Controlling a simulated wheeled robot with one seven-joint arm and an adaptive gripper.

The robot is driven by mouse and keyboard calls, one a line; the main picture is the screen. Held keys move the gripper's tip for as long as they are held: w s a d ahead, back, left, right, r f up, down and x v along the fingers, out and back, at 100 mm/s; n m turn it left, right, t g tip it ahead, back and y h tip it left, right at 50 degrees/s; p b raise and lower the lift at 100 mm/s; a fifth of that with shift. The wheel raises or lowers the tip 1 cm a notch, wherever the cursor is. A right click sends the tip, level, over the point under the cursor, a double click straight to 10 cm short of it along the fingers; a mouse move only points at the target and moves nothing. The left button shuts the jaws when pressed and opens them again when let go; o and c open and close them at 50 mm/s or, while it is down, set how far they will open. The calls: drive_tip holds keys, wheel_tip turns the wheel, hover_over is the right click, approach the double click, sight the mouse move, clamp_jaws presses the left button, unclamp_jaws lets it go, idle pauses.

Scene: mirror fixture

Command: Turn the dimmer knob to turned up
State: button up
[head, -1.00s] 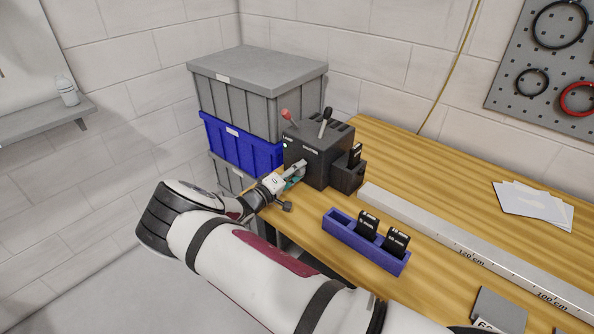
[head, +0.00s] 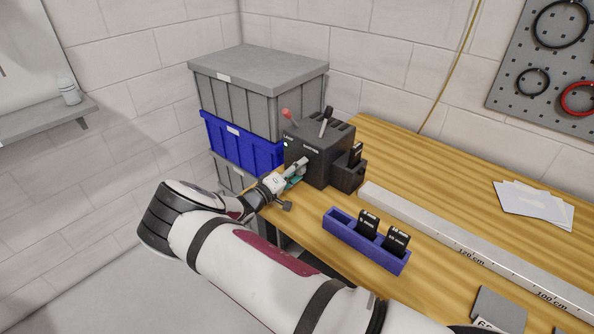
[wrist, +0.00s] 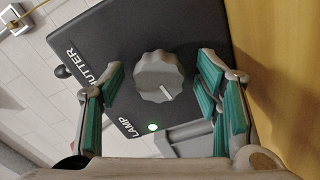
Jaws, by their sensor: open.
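The dimmer knob (wrist: 159,77) is a grey fluted dial with a white pointer line on the face of a dark lamp box (wrist: 110,40). In the wrist view the pointer aims toward the lower right. A green light (wrist: 153,127) glows beside the LAMP label. My gripper (wrist: 160,85) is open, its teal-padded fingers on either side of the knob with gaps between pads and knob. In the head view my gripper (head: 297,172) is at the front of the lamp box (head: 318,165), and the knob is hidden there.
The lamp box has a red-tipped lever (head: 287,114) and a black-tipped lever (head: 326,118) on top. A blue holder (head: 340,232) with two black cards stands on the wooden bench (head: 420,180). Stacked crates (head: 258,90) stand behind, at left. A long metal rail (head: 470,250) crosses the bench.

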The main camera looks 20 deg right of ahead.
drive_tip(key=v, duration=1.2)
drive_tip(key=s+d+r+m+g+y, duration=0.2)
drive_tip(key=s+d+r+g+y, duration=0.1)
drive_tip(key=s+d+r+g, duration=0.4)
drive_tip(key=s+d+r+m+g+y, duration=0.35)
drive_tip(key=s+r, duration=0.25)
drive_tip(key=r, duration=0.4)
drive_tip(key=s+r+n+t+y, duration=0.1)
drive_tip(key=s+r+t+y, duration=0.2)
drive_tip(key=s+r, duration=0.5)
drive_tip(key=s+r+n+t+y, duration=0.2)
drive_tip(key=s+r+y, duration=0.3)
drive_tip(key=s, duration=1.1)
drive_tip(key=shift+a+r+t, duration=0.35)
drive_tip(key=shift+r+t, duration=0.2)
drive_tip(key=shift+r, duration=0.8)
drive_tip(key=shift+n+y, duration=0.25)
